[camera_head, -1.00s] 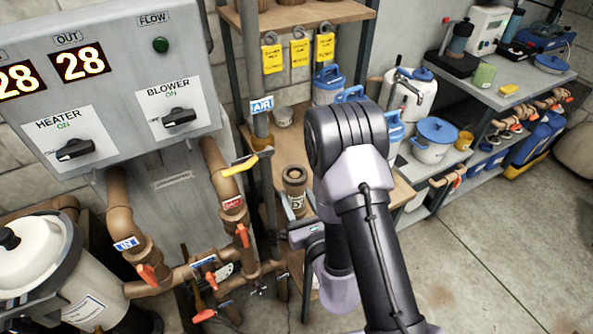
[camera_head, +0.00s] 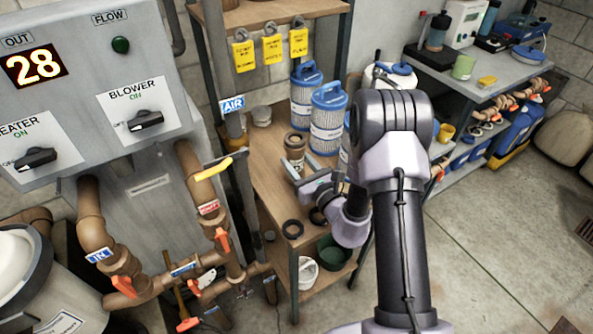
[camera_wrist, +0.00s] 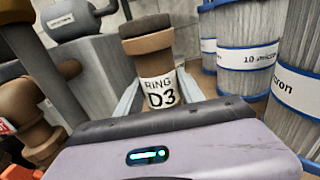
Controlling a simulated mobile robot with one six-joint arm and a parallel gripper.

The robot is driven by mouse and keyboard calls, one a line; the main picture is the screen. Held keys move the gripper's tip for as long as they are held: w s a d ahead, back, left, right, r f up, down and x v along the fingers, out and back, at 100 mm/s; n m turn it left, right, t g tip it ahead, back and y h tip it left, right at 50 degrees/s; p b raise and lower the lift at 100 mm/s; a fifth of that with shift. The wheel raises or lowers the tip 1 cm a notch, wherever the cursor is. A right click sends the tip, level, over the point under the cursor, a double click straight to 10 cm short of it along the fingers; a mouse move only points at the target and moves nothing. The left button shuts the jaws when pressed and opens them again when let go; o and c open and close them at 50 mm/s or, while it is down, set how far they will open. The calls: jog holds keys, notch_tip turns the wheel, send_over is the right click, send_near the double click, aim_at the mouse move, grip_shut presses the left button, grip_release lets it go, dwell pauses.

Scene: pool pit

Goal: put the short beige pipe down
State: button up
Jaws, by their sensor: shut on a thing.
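The short beige pipe (camera_head: 295,150) is brownish with a dark open top and a white label. The wooden shelf top (camera_head: 262,178) lies under and around the pipe in the head view. My gripper body hides the pipe's foot in the wrist view, so I cannot tell whether it touches the wood.
Blue-topped filter cartridges (camera_head: 327,118) stand close right of the pipe. A dark ring (camera_head: 292,229) lies near the shelf's front corner. A small grey lidded jar (camera_head: 261,116) stands behind. The control cabinet (camera_head: 95,90) and brown plumbing (camera_head: 203,190) are at left.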

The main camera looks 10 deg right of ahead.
aim_at(296, 169)
notch_tip(296, 169, down, 3)
jog(key=shift+f+b, duration=0.1)
jog(key=shift+b, duration=0.8)
jog(key=shift+f, duration=0.3)
jog(key=shift+c, duration=0.6)
jog(key=shift+r, duration=0.15)
jog(key=o, duration=1.4)
